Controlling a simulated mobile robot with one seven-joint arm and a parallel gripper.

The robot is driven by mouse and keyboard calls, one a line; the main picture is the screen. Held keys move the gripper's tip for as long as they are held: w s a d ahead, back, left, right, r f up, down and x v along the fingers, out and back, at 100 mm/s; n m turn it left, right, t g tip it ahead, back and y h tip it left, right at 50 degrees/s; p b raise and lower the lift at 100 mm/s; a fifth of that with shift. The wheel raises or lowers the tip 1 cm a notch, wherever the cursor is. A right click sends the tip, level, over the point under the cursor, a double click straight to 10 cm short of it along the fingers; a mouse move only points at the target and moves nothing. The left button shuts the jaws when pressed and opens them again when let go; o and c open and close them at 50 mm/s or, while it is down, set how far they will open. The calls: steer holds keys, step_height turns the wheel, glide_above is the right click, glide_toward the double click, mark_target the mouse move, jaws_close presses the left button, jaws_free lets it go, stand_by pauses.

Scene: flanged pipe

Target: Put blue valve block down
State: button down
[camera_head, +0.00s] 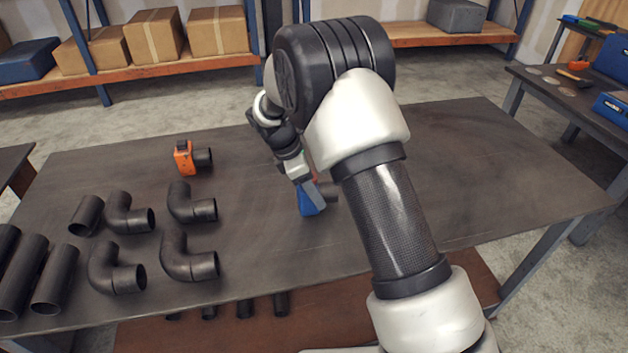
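A blue valve block (309,201) is at the middle of the dark table (270,245), partly hidden by my gripper and arm. My gripper (303,189) is directly over the block and reaches down to its upper part. The fingertips overlap the block in this view. I cannot tell whether the fingers are closed on it. I also cannot tell whether the block touches the tabletop or is held just above it. A dark pipe stub shows at the block's right side, close to my arm.
An orange valve block (184,158) with a dark stub stands at the left on the table. Several black pipe elbows (189,203) and straight pipes (56,278) lie at the left front. The table right of my arm is clear. Shelves with cardboard boxes (153,36) stand behind.

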steer(key=shift+w+f, duration=0.1)
steer(key=shift+f, duration=0.1)
steer(key=c, duration=0.7)
jaws_free()
steer(key=shift+f, duration=0.2)
steer(key=shift+r, duration=0.1)
steer(key=v, duration=1.2)
steer(key=s+d+r+m+y, duration=0.2)
steer(key=s+d+r+m, duration=0.4)
steer(key=r, duration=0.4)
steer(key=s+d+r+m+t, duration=0.1)
steer(key=s+d+m, duration=0.2)
steer(key=s, duration=0.4)
steer(key=s+d+r+m+t+y, duration=0.1)
steer(key=s+d+r+m+t, duration=0.1)
steer(key=s+m, duration=0.4)
steer(key=s+d+r+m+t+y, duration=0.1)
steer(key=s+d+m, duration=0.4)
steer(key=s, duration=0.5)
steer(key=shift+r+t+p, duration=0.3)
steer(key=shift+r+t, duration=0.1)
